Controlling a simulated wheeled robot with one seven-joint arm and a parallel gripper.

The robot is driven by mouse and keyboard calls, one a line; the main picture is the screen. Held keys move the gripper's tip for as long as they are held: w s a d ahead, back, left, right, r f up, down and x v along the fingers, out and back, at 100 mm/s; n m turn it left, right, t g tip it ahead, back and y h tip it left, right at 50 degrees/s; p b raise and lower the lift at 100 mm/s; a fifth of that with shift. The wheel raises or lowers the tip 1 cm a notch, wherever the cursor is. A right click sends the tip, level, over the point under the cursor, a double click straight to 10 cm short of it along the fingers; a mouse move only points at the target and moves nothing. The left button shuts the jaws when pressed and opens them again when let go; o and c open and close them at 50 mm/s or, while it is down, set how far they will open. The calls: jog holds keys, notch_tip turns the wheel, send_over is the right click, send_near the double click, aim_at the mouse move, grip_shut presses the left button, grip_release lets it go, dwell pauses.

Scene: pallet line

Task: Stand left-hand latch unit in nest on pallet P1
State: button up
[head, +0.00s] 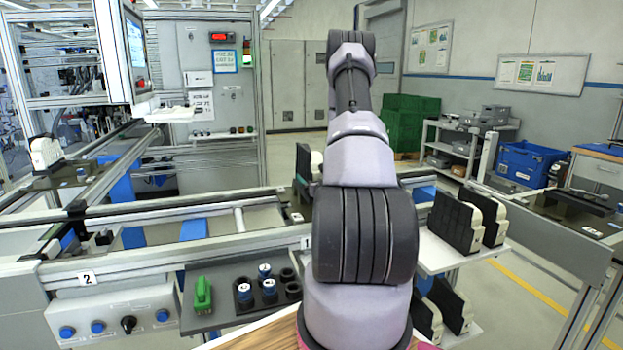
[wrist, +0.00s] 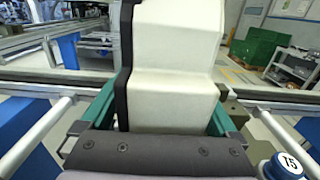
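A latch unit (wrist: 175,65) with a cream body and a black face on its left side fills the middle of the wrist view. Green fingers of my gripper (wrist: 165,125) lie on both sides of its lower part and appear to press on it. In the head view the unit (head: 308,163) shows only partly, behind my arm, above the conveyor line. Its lower end is hidden in both views, so I cannot tell whether it touches anything below. Pallet P1 and its nest are not clearly visible; my arm covers the area near the label 1 (head: 305,242).
More black-and-cream units (head: 455,222) stand on a white shelf (head: 435,253) at right, others lower down. A dark tray (head: 228,312) holds a green part (head: 203,295) and blue caps (head: 264,270). A cap marked 15 (wrist: 290,165) is close by my gripper. Conveyor rails (head: 150,262) run across.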

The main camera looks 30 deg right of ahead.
jog(key=shift+r, duration=0.15)
jog(key=v, duration=1.2)
jog(key=shift+s, duration=0.1)
dwell(0.3)
